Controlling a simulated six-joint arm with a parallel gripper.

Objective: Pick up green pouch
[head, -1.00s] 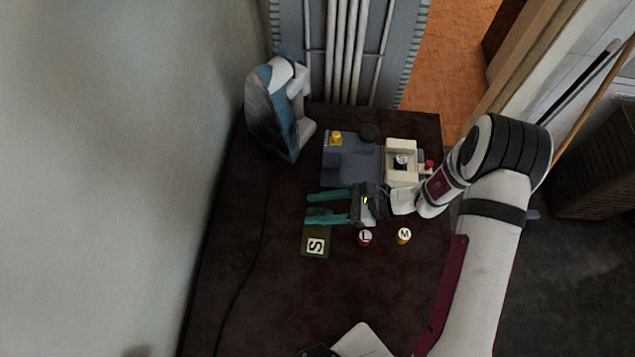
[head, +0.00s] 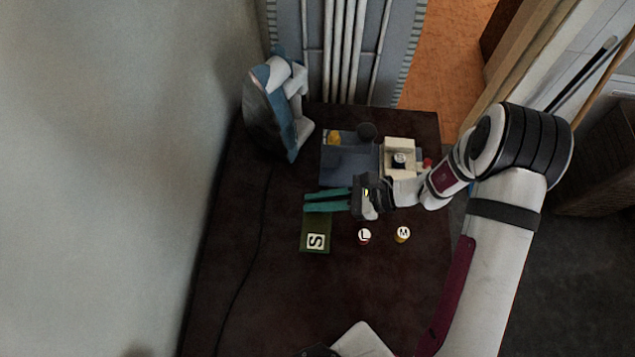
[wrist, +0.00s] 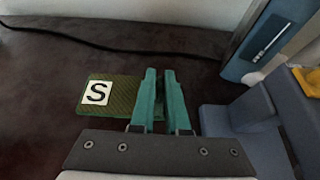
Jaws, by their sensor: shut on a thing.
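The green pouch (head: 320,225) lies on the dark table in the head view, with a white patch marked S at its near end. My gripper (head: 306,202) is at the pouch's far end, its teal fingers nearly together. In the wrist view the pouch (wrist: 132,98) reaches from the left to my gripper (wrist: 160,72), which is shut on its edge. The pinched part is hidden by the fingers. The pouch looks flat and at table height.
A grey-blue tray (head: 345,172) with a yellow piece stands beyond my gripper, close on its right in the wrist view. Small cylinders marked L (head: 364,237) and M (head: 402,235) stand right of the pouch. A blue-white object (head: 282,105) stands at the back left. A cable runs left.

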